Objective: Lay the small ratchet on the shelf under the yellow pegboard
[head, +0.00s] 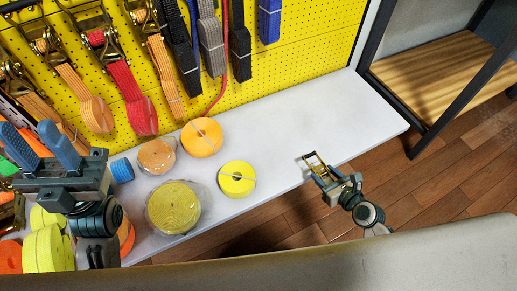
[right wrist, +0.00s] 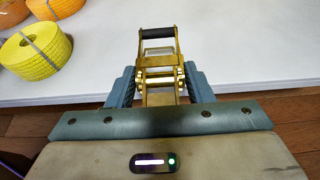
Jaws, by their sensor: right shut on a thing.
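The small ratchet (head: 312,160) is brass-coloured with a dark handle bar. It also shows in the right wrist view (right wrist: 158,60). My right gripper (head: 326,178) is shut on it at the front edge of the white shelf (head: 345,120), with the ratchet pointing in over the shelf top. I cannot tell whether the ratchet touches the shelf. The yellow pegboard (head: 285,65) rises behind the shelf. My left gripper (head: 30,130) is open and empty at the far left, in front of hanging straps and rolls.
A yellow roll (head: 237,185), an orange roll (head: 201,137), a tan roll (head: 157,155) and a large wrapped yellow roll (head: 174,207) stand on the shelf's left part. Its right part is clear. A dark-framed wooden rack (head: 440,70) stands at the right.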

